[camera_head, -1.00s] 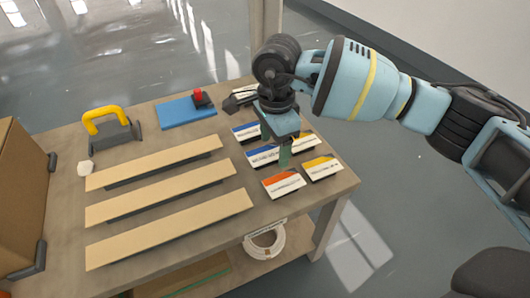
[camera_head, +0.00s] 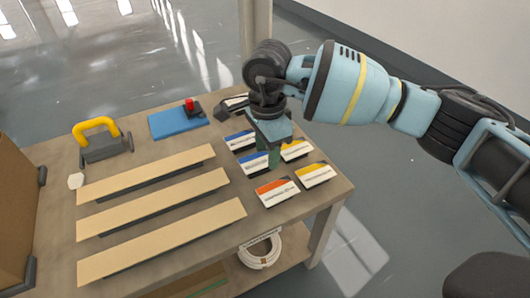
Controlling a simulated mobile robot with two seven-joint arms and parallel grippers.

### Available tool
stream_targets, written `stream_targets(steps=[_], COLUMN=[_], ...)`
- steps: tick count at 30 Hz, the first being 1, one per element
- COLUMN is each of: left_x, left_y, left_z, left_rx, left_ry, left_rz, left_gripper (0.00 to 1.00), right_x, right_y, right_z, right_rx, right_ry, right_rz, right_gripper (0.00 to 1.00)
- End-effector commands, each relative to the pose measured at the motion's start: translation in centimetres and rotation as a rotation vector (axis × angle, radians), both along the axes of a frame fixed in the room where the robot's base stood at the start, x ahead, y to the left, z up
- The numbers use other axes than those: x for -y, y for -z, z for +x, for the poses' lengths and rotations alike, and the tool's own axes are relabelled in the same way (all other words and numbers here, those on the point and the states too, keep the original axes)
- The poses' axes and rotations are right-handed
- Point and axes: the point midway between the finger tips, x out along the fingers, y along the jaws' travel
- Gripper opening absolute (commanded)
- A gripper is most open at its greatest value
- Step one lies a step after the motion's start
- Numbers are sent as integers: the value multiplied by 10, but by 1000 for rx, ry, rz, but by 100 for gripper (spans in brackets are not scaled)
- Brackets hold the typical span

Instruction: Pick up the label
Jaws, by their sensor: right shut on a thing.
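Several labels lie at the right end of the table: a blue-and-white one (camera_head: 239,140), a second blue-and-white one (camera_head: 253,162), a yellow-and-white one (camera_head: 296,150), an orange-and-white one (camera_head: 278,192) and another yellow-and-white one (camera_head: 315,175). My right gripper (camera_head: 275,161) points down among them, low over the table, at the right end of the second blue label. It is shut on a label, seemingly this blue one; the grip itself is hard to see. The gripper hides part of this label. My left gripper is not in view.
Three long tan strips (camera_head: 160,240) lie on the table (camera_head: 170,146) left of the labels. A yellow-handled tool (camera_head: 97,130), a blue pad (camera_head: 177,123) and a red-topped item (camera_head: 190,105) stand behind. A white cable coil (camera_head: 261,251) is on the lower shelf.

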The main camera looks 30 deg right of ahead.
Motion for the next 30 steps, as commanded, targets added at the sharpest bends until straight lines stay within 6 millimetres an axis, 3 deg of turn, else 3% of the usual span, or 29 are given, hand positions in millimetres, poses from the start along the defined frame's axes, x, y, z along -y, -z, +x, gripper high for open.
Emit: stream_targets(steps=[8,21,30], left_x=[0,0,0], left_y=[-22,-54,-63], left_z=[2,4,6], left_rx=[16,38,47], left_ry=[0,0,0], left_rz=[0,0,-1], left_gripper=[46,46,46], right_x=[0,-97,-134], right_y=[-43,-48,-49], right_z=[0,-54,-75], right_rx=[4,1,0], right_ry=[0,-5,-2], right_rz=[0,1,0], right_gripper=[30,30,30])
